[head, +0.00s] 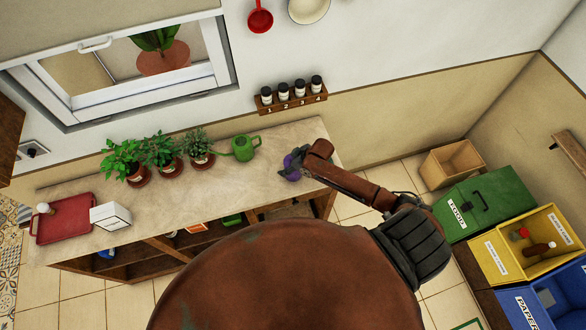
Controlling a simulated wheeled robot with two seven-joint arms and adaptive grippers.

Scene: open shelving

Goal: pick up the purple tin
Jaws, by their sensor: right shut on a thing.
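The purple tin (292,174) is at the right end of the wooden counter, mostly hidden by my right gripper. Only small purple patches show around the fingers. My right gripper (286,163) is shut on the tin. Its arm comes in from the lower right, over the counter's right end. I cannot tell whether the tin touches the counter top. My left gripper is not in view.
On the counter (225,188) a green watering can (242,148) stands left of my right gripper, beside several potted plants (161,152). A red tray (65,222) and a white box (110,216) are at the left end. Bins, including a green one (484,203), stand at right.

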